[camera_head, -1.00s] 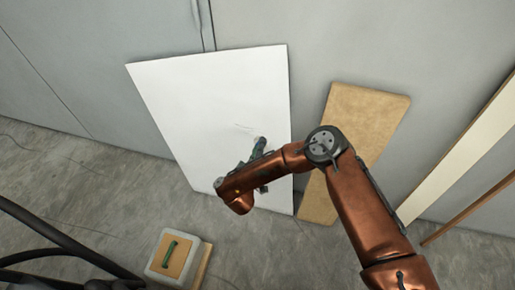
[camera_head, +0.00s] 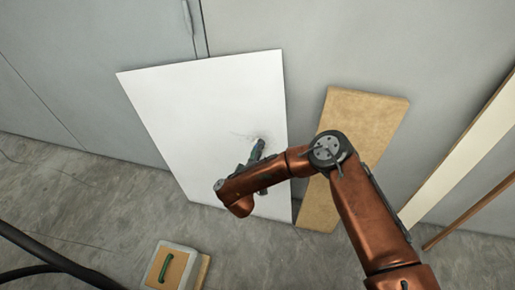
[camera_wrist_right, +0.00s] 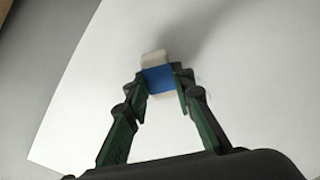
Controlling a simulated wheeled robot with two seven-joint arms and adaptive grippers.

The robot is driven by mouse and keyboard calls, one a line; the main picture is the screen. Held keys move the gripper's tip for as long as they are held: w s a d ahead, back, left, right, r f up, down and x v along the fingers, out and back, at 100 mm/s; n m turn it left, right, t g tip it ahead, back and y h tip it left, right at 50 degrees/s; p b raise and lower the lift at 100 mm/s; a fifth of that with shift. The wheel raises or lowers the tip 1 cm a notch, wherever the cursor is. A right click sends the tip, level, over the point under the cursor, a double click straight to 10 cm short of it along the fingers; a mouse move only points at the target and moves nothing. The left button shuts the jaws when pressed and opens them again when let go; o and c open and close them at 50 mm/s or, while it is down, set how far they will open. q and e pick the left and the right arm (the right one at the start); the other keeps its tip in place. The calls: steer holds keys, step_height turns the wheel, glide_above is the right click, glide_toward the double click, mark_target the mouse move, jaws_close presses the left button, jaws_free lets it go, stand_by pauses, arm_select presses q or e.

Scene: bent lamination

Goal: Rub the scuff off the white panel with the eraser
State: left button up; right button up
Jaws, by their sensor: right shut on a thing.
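The white panel (camera_head: 190,120) leans against the grey wall in the head view and fills most of the right wrist view (camera_wrist_right: 90,100). The scuff (camera_head: 240,135) is a thin, faint grey mark near the panel's middle, just up and left of my right gripper. My right gripper (camera_head: 259,147) is shut on the eraser, which has a blue sleeve and whitish ends in the right wrist view (camera_wrist_right: 158,78). The eraser's tip is at or very near the panel face; I cannot tell whether it touches. The gripper and arm hide the panel's lower right part. My left gripper is out of view.
A tan board (camera_head: 350,150) leans against the wall right of the panel, behind my arm. A cream strip (camera_head: 460,155) and a thin brown strip lean farther right. A pale block with a green handle (camera_head: 170,267) sits on the floor. Black cables run at lower left.

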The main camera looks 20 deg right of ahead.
mark_target(244, 136)
steer(key=shift+x, duration=1)
steer(key=shift+a, duration=0.1)
steer(key=shift+w+a+b, duration=0.2)
steer(key=shift+w+a, duration=0.25)
steer(key=shift+a, duration=0.3)
steer(key=shift+w+a+b, duration=0.2)
steer(key=shift+w+a, duration=0.3)
steer(key=shift+a, duration=0.2)
steer(key=shift+w+a+f+b, duration=0.1)
steer(key=shift+w+a+b, duration=0.3)
steer(key=shift+w+a, duration=0.65)
steer(key=shift+a, duration=0.3)
